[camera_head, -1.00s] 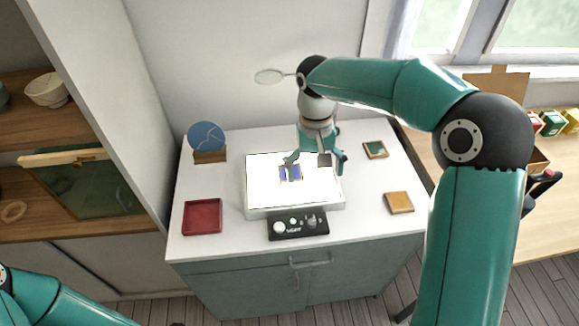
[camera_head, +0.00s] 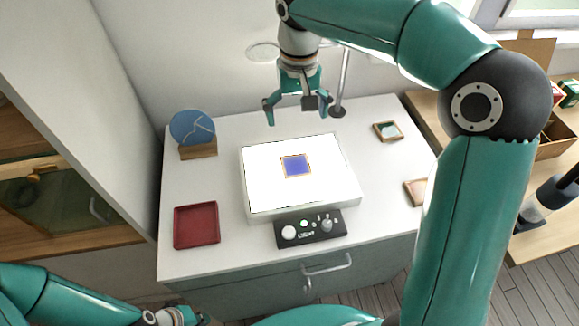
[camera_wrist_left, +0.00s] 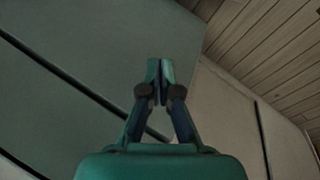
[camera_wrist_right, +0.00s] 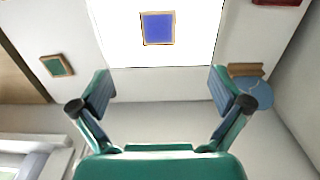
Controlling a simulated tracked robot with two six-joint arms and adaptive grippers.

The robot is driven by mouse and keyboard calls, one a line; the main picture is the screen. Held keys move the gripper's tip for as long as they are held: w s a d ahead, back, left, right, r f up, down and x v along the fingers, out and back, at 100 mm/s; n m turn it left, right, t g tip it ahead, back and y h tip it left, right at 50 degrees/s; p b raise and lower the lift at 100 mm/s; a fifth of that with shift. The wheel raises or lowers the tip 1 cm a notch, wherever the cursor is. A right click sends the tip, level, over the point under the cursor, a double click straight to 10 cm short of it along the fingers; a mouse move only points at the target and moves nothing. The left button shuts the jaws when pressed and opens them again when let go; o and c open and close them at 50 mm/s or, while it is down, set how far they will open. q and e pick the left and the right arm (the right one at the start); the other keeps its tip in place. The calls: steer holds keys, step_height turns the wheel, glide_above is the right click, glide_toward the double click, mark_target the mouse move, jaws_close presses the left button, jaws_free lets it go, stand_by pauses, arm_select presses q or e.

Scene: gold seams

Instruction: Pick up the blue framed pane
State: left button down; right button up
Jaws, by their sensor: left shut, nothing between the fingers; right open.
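The blue framed pane (camera_head: 296,166) lies flat on the bright white light panel (camera_head: 262,195), a little above its middle in the head view. It also shows in the right wrist view (camera_wrist_right: 158,28), beyond the fingertips. My right gripper (camera_head: 299,108) is open and empty, raised above the back edge of the panel and apart from the pane. Its spread fingers also show in the right wrist view (camera_wrist_right: 161,84). My left gripper (camera_wrist_left: 161,68) is shut and empty, low in front of the cabinet. In the head view its arm is at the bottom left.
A control box (camera_head: 310,228) sits at the panel's front edge. A red tray (camera_head: 196,225) is at left, a blue disc on a wooden stand (camera_head: 193,128) at back left. A green framed pane (camera_head: 388,131) and another framed tile (camera_head: 415,192) lie at right. A thin post (camera_head: 343,80) stands behind.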

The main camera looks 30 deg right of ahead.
steer(key=f, duration=0.1)
glide_above(296, 166)
steer(key=f, duration=1.1)
steer(key=shift+s+a+f+b, duration=0.1)
steer(key=shift+a+b, duration=0.15)
steer(key=shift+b, duration=0.05)
steer(key=shift+d+f+p, duration=0.15)
steer(key=shift+f+p, duration=0.1)
steer(key=shift+f, duration=1.2)
steer(key=shift+d+f+p, duration=0.1)
steer(key=shift+f+p, duration=0.15)
steer(key=shift+f, duration=1.15)
steer(key=c, duration=1.3)
steer(key=shift+r, duration=0.1)
